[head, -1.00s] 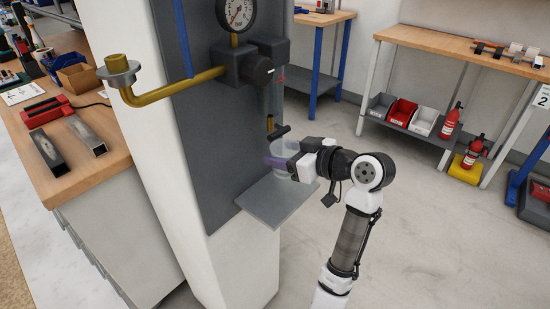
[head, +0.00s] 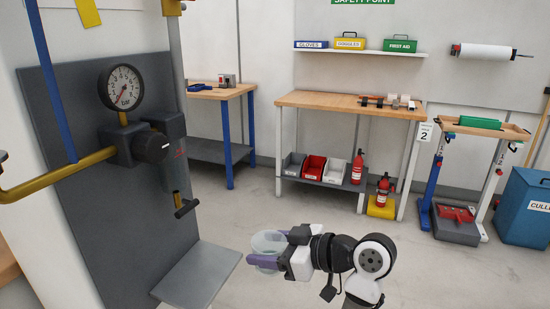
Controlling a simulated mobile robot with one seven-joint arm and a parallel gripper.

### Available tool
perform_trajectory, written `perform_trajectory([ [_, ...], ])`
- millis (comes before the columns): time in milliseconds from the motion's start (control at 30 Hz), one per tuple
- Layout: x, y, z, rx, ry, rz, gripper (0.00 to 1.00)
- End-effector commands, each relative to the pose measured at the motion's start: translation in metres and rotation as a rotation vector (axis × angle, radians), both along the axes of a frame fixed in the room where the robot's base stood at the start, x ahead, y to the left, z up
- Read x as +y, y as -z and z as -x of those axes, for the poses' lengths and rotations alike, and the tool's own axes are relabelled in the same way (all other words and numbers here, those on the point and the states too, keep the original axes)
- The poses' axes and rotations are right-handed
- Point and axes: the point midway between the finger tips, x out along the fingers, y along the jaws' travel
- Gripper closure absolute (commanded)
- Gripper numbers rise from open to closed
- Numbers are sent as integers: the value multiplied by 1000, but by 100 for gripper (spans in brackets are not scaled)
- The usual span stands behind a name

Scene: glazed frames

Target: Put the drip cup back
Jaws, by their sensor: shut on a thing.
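A clear, translucent cup (head: 269,239) is between the purple fingers of my gripper (head: 264,262), in the lower middle of the head view. My gripper is shut on it, and the cup looks upright. A small grey plate (head: 203,276) juts from the grey backboard of the pillar at the lower left. The cup is to the right of this plate, apart from its edge in the picture. Above the plate hangs a dark valve with a short outlet (head: 187,208). The plate's top looks bare.
A pressure gauge (head: 121,87), a black regulator (head: 152,146) and a yellow pipe (head: 60,173) are fixed on the pillar. Workbenches (head: 350,104), bins and fire extinguishers (head: 357,168) stand at the back. The floor (head: 395,258) between is clear.

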Motion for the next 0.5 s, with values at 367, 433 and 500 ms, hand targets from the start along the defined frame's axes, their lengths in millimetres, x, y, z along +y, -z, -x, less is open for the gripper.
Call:
perform_trajectory([
  [367, -2, 152, -82, 15, 440, 4, 67],
  [433, -5, 183, -87, 15, 514, 5, 67],
  [500, -9, 215, -88, 15, 587, 6, 67],
])
